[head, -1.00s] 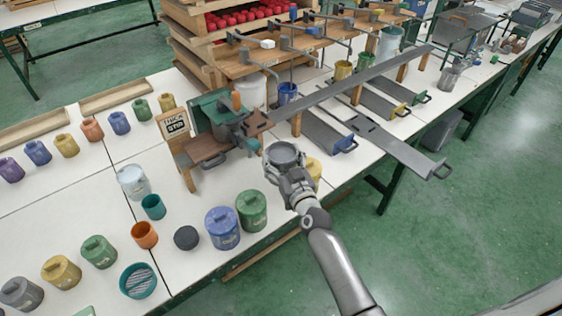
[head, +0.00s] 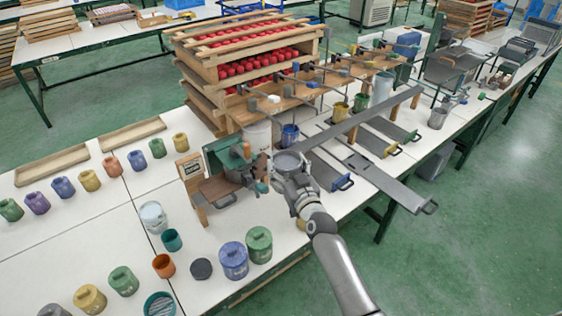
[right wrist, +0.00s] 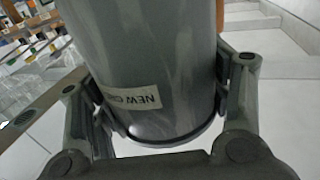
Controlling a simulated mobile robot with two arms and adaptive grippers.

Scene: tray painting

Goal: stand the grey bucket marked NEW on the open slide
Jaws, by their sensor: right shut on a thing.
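My right gripper (head: 290,172) is shut around the grey bucket (head: 288,160), held by its sides with its round top facing up. In the right wrist view the bucket (right wrist: 150,60) fills the middle between the two fingers, and its pale label reads NEW. The bucket is in the air, left of the slides. The long grey slide (head: 388,180) is pulled out farthest, past the table's front edge, and its visible surface is bare. My left gripper is not in view.
A long grey bar (head: 360,118) crosses above the slides. Shorter slides with blue (head: 343,184) and yellow (head: 392,150) ends lie beside the long one. A green machine (head: 228,158) stands left of the bucket. Several coloured pots and lids stand on the left white tabletop (head: 105,220).

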